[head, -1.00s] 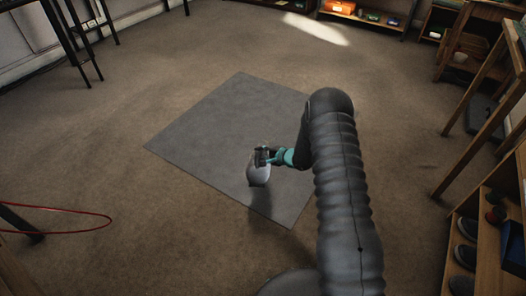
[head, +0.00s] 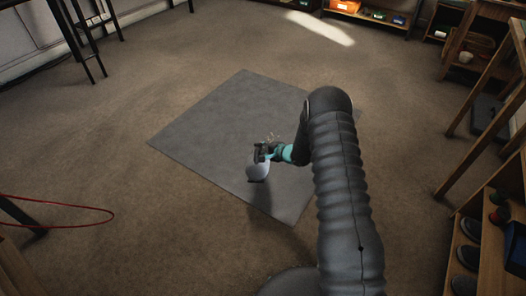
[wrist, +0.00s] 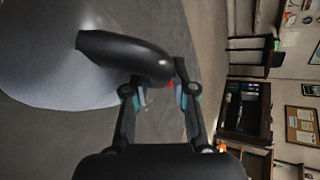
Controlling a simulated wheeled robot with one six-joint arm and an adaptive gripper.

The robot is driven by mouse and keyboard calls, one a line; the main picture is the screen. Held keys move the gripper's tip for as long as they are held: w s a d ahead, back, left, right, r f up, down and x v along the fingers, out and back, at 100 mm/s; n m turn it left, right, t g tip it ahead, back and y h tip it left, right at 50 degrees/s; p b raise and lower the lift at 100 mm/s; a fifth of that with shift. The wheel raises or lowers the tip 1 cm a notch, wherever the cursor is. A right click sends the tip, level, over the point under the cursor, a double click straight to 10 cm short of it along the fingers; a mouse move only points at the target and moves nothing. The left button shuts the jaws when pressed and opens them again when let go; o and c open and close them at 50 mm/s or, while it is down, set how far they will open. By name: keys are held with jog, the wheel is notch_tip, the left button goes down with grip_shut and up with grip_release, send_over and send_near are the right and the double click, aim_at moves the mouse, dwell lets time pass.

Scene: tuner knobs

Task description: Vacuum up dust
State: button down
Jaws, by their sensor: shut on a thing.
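My gripper (wrist: 158,92) is shut on this handle. A shadow lies on the mat below the vacuum, and whether its nozzle touches the mat cannot be told.
Brown carpet (head: 110,175) around the mat is mostly open. A red cable loop (head: 80,222) is at the left. A shoe shelf (head: 490,235) stands at the right, and a low shelf (head: 365,18) with coloured bins stands at the back.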

jog(key=shift+w+a+r, duration=0.1)
jog(key=shift+w+a, duration=0.5)
jog(key=shift+a, duration=0.2)
jog(key=shift+w+a+r, duration=0.1)
jog(key=shift+w+a, duration=0.45)
jog(key=shift+a, duration=0.2)
jog(key=shift+b, duration=0.3)
jog(key=shift+w+d, duration=0.85)
jog(key=shift+w, duration=0.25)
jog(key=shift+w+d, duration=0.8)
jog(key=shift+w, duration=0.25)
jog(key=shift+w+d+b, duration=0.35)
jog(key=shift+w+d, duration=0.45)
jog(key=shift+w, duration=0.35)
jog(key=shift+w+d+b, duration=0.35)
jog(key=shift+w+d, duration=0.45)
jog(key=shift+w, duration=0.35)
jog(key=shift+d, duration=0.1)
